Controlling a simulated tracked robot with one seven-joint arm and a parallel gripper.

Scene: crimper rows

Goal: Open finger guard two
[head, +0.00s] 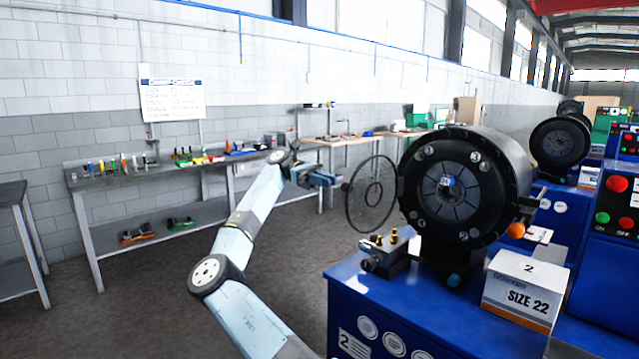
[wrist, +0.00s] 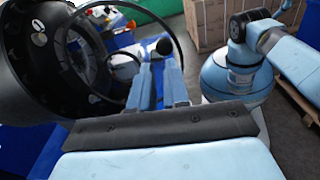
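The crimper marked 2 has a black round head (head: 447,187) on a blue cabinet (head: 372,312). Its finger guard (head: 371,195), a thin dark ring with a see-through disc, stands swung out to the left of the head, leaving the die face uncovered. My gripper (head: 335,180) is at the guard's left outer edge. In the wrist view the guard's ring (wrist: 183,52) curves behind my fingers (wrist: 160,82). The fingers look apart with a gap between them. I cannot tell whether they touch the ring. The crimper's head (wrist: 35,60) fills the upper left there.
A white SIZE 22 box (head: 524,290) and a small brass-fitted block (head: 385,252) sit on the cabinet. More crimpers (head: 561,146) stand behind at the right. A grey workbench (head: 160,175) runs along the wall. The floor at left is clear.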

